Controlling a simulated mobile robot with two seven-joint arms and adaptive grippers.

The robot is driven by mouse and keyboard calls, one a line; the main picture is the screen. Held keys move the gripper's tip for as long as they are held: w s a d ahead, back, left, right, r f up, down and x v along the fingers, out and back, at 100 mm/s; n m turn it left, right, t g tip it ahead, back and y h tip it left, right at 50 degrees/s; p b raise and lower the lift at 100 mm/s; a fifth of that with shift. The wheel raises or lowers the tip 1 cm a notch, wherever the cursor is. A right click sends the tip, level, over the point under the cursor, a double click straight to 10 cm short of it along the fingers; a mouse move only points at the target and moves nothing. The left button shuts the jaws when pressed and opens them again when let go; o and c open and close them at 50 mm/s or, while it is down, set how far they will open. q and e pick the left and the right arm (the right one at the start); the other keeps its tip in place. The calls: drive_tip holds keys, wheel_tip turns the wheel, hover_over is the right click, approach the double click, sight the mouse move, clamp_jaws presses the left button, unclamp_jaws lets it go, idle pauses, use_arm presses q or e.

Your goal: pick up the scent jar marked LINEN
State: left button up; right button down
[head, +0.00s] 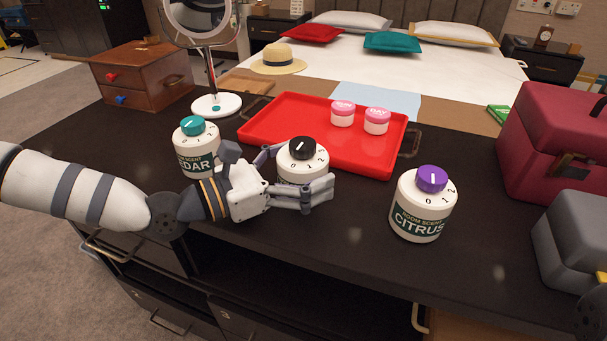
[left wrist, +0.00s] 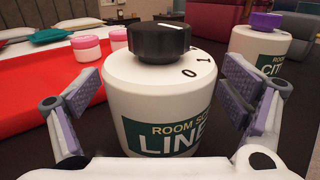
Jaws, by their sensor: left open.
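The LINEN scent jar (left wrist: 155,95) is white with a green label and a black dial. It stands upright between the two open fingers of my left gripper (left wrist: 160,110) in the left wrist view, with a gap on the right side. In the head view the LINEN jar (head: 302,164) shows its black dial and upper body, and my left gripper (head: 290,180) hides its lower part and label. The CEDAR jar (head: 195,150) with a teal dial stands to the left. The CITRUS jar (head: 422,207) with a purple dial stands to the right.
A red tray (head: 360,157) with two pink-lidded jars lies just behind the LINEN jar. A mirror stand (head: 217,105) and wooden box (head: 141,76) are back left. Red (head: 550,140) and grey (head: 575,235) cases stand right. The counter around CITRUS is clear.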

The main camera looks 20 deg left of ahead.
use_arm(q)
drive_tip(key=c, duration=1.4)
